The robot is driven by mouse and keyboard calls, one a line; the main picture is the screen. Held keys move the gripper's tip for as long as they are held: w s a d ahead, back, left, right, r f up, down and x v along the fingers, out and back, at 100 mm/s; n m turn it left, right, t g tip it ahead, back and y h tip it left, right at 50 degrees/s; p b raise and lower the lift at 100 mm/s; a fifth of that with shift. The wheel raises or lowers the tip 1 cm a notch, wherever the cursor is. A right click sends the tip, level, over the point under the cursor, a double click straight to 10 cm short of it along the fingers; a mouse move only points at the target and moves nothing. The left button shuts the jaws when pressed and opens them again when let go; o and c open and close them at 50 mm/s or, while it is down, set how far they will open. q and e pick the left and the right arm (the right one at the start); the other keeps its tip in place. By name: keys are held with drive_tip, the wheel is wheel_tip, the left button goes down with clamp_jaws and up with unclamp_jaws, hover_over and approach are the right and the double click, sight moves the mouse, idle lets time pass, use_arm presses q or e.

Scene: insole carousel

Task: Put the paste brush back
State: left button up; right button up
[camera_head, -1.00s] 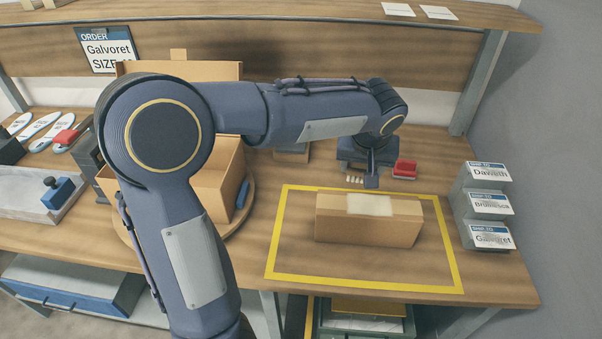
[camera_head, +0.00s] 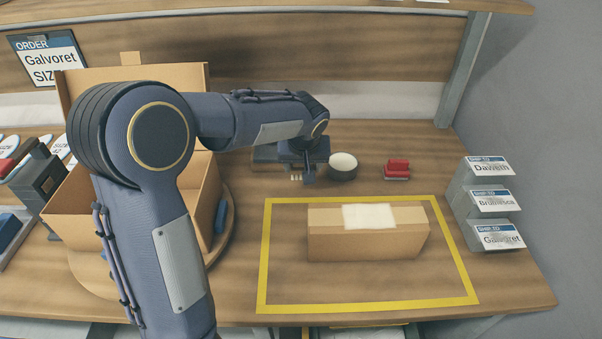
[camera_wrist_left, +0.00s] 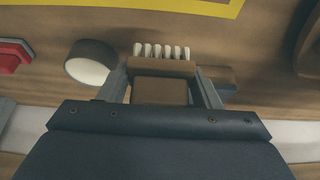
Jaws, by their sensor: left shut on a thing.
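My left gripper (camera_head: 307,172) is at the back of the bench, left of the paste pot. In the left wrist view the gripper (camera_wrist_left: 162,92) is shut on the paste brush (camera_wrist_left: 161,68), a brown block with a row of white bristles. In the head view only the brush's pale bristles (camera_head: 295,177) show clearly beside the fingers. The round dark pot with pale paste (camera_head: 343,161) stands just right of the gripper; it also shows in the left wrist view (camera_wrist_left: 90,68). A brown block (camera_wrist_left: 217,76) lies partly hidden behind a finger. My right gripper is out of view.
A closed carton with a white label (camera_head: 367,240) lies inside the yellow outline (camera_head: 262,275) in front. A red object (camera_head: 397,170) sits right of the pot. Card holders (camera_head: 468,197) stand at the right. An open box (camera_head: 200,195) is on the left.

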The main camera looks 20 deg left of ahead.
sight(302, 186)
use_arm(q)
drive_tip(key=shift+w+a+f, duration=0.3)
drive_tip(key=shift+w+f, duration=0.15)
drive_tip(key=shift+f, duration=0.15)
drive_tip(key=shift+w+a+f, duration=0.25)
drive_tip(key=shift+w+f, duration=0.15)
drive_tip(key=shift+f, duration=0.2)
drive_tip(key=x, duration=0.3)
drive_tip(key=shift+s+f, duration=0.2)
drive_tip(key=shift+f, duration=0.05)
drive_tip(key=shift+d+f, duration=0.1)
drive_tip(key=shift+f, duration=0.15)
drive_tip(key=shift+f, duration=0.15)
drive_tip(key=o, duration=0.9)
